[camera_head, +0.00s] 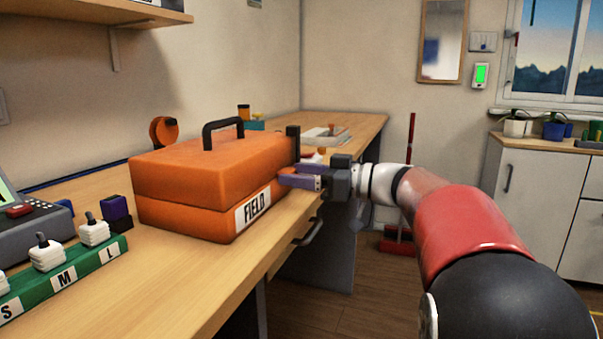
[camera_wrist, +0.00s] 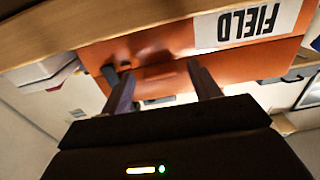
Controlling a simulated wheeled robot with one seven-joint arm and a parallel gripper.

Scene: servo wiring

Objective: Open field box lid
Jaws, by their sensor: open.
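The orange field box (camera_head: 210,185) sits on the wooden bench with its lid (camera_head: 205,160) down. A black handle (camera_head: 222,131) stands on the lid, and a white FIELD label (camera_head: 252,209) is on the front face. My gripper (camera_head: 290,177) is at the box's right end by the front face, with its fingers pointing at the box. In the wrist view the label (camera_wrist: 245,27) shows upside down, and the two fingers of my gripper (camera_wrist: 160,82) are spread apart with nothing between them. I cannot tell whether a fingertip touches the box.
A green rack (camera_head: 62,275) marked S, M, L with white switch-like pieces stands on the bench at left. A grey device (camera_head: 35,228) is behind it. A drawer handle (camera_head: 308,232) sticks out below the bench edge. Bare bench (camera_head: 165,285) lies in front of the box.

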